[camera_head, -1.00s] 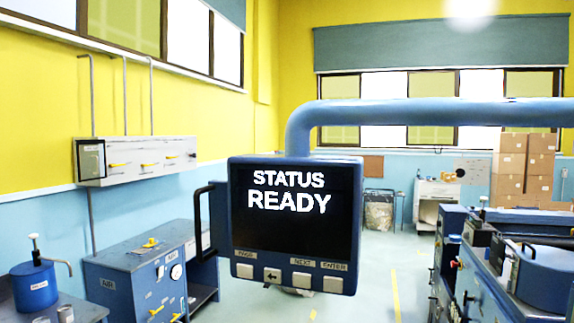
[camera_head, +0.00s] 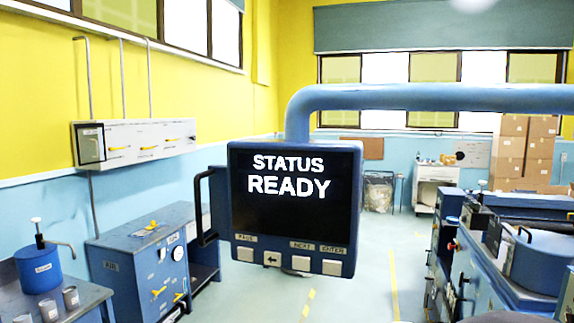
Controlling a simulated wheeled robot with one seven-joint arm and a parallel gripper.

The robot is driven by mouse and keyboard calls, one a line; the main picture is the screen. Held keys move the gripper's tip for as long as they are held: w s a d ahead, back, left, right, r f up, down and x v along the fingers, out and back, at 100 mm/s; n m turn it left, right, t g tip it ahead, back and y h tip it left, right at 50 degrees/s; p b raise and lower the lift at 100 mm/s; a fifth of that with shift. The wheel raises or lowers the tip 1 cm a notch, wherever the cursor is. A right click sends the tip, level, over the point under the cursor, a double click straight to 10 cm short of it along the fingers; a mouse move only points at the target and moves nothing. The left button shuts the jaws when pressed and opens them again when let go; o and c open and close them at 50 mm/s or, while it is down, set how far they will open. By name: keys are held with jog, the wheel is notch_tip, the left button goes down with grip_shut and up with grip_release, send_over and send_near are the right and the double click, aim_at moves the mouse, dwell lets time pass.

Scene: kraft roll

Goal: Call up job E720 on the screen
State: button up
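The screen (camera_head: 293,195) is a blue box with a black display, hanging from a thick blue pipe arm in the middle of the head view. It reads "STATUS READY" in white. A dark handle is on the screen's left side. No job number shows on it. My gripper is not in view.
A blue AIR cabinet (camera_head: 130,275) and a bench with a blue pump can (camera_head: 38,277) stand at the lower left. A blue machine (camera_head: 490,262) fills the right side. Cardboard boxes (camera_head: 524,150) are stacked behind it. Open floor (camera_head: 370,270) lies between, with yellow lines.

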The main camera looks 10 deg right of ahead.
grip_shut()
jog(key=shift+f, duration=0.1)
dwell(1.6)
